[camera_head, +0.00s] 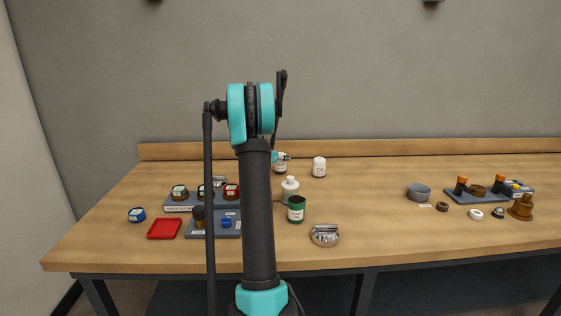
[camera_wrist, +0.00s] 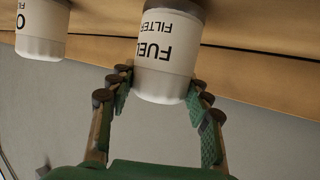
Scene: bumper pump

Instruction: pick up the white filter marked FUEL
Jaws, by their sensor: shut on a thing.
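The white filter marked FUEL (camera_wrist: 165,55) is between the two green-padded fingers of my gripper (camera_wrist: 163,95) in the wrist view. It appears upside down there, with its dark end at the top edge. My gripper is shut on the filter. In the head view the filter (camera_head: 281,169) shows only partly, behind my arm, with my gripper (camera_head: 283,157) at its top. Whether its base touches the table cannot be told. A second white filter (camera_head: 319,167) stands to its right on the table; it also shows at the left of the wrist view (camera_wrist: 41,28).
A white bottle (camera_head: 290,187), a green can (camera_head: 296,209) and a metal part (camera_head: 324,235) stand nearer the front. A red tray (camera_head: 164,228) and grey racks lie left. A grey bowl (camera_head: 418,192) and pump parts are right. The table (camera_head: 370,220) is clear at centre right.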

